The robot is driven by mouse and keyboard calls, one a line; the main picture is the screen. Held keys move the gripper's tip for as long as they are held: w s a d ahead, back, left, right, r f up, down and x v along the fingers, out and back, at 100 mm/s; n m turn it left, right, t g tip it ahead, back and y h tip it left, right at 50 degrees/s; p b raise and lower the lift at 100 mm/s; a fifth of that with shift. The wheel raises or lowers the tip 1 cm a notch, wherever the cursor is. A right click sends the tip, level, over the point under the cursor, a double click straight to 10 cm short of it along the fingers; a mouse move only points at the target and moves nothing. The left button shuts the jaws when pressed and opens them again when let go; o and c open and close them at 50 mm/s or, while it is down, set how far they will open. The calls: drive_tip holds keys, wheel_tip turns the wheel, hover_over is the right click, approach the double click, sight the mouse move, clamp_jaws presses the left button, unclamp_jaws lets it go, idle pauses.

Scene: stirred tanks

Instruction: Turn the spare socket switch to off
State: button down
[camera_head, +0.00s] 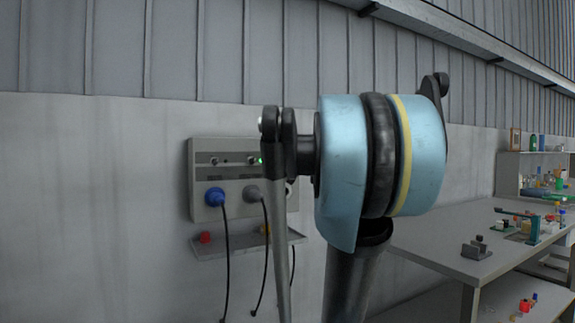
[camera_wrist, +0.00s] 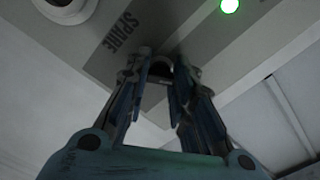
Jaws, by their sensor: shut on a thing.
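The socket panel (camera_head: 235,150) is a grey box on the wall, partly hidden behind my arm. In the wrist view its face carries the label SPARE (camera_wrist: 120,32) and a lit green lamp (camera_wrist: 229,6). The spare switch (camera_wrist: 160,70) is a small dark knob beside the label. My gripper (camera_wrist: 163,78) is shut on it, one finger on each side. The fingers hide much of the knob, so I cannot tell its setting. In the head view my arm hides the gripper and the spare switch.
A blue plug (camera_head: 215,196) and a grey plug (camera_head: 251,194) with hanging black cables sit in the panel. A small shelf (camera_head: 240,245) below holds a red object (camera_head: 205,237). A workbench (camera_head: 440,250) with several small items stands at the right.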

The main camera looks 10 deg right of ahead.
drive_tip(key=shift+f, duration=0.15)
drive_tip(key=c, duration=1.4)
unclamp_jaws()
drive_tip(key=shift+o, duration=0.2)
drive_tip(key=shift+s+d, duration=0.1)
drive_tip(key=shift+s, duration=0.1)
drive_tip(key=v, duration=1.1)
drive_tip(key=shift+s, duration=0.15)
